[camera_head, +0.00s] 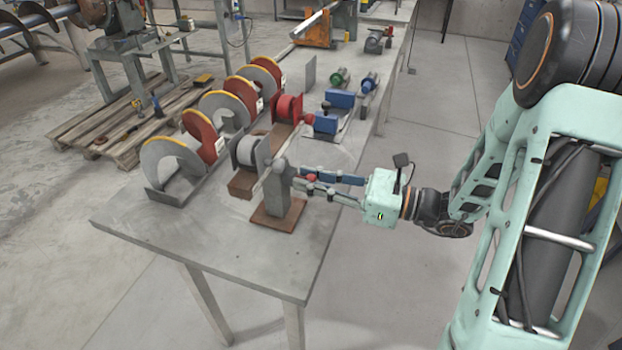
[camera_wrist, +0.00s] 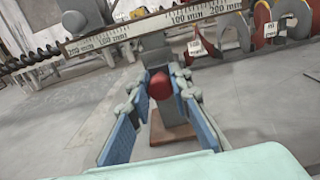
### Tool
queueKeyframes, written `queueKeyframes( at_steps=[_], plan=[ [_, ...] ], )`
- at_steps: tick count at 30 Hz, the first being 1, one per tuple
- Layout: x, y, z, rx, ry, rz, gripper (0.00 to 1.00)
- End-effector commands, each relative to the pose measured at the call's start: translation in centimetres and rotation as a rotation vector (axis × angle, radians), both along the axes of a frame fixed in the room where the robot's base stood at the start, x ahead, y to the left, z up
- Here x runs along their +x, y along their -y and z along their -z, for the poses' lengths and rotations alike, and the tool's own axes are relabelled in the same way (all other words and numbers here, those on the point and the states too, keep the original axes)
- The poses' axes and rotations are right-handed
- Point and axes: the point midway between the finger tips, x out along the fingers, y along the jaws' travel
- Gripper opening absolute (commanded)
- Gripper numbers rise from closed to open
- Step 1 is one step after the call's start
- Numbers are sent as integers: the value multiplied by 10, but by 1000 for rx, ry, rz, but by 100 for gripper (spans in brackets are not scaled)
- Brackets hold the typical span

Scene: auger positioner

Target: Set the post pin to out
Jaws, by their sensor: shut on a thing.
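The post (camera_head: 277,200) is a grey upright on a brown base plate (camera_head: 268,217) near the table's front right part. In the wrist view the grey post (camera_wrist: 155,55) stands straight ahead, with a scale bar (camera_wrist: 165,22) marked in mm across its top. The pin shows as a round red knob (camera_wrist: 160,86) on the near side of the post. My gripper (camera_head: 299,177) reaches the post from the right. In the wrist view its blue-padded fingers (camera_wrist: 160,88) are on both sides of the red knob, closed on it. How far the pin sits in the post is hidden.
Grey and red auger flights (camera_head: 172,165) stand in a row to the left on the grey table (camera_head: 180,222). A red spool (camera_head: 288,108) and blue blocks (camera_head: 326,123) sit behind the post. The front left table corner is bare, and the floor right of the table is clear.

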Motion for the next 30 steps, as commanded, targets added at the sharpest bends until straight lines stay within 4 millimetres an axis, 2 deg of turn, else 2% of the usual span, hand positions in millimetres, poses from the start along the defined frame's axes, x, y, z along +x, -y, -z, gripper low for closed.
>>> queueKeyframes(
  at_steps=[6, 14, 15, 19, 27, 30],
  plan=[
    [-6, 20, -2, 0, -1, 3, 0],
    [-8, 22, 1, -2, -1, 1, 0],
    [-8, 22, 1, -2, -1, 1, 23],
    [-8, 21, 1, -1, 0, 1, 36],
    [-8, 21, 0, -1, 0, 0, 36],
    [-9, 27, 0, -1, 0, 3, 36]
  ],
)
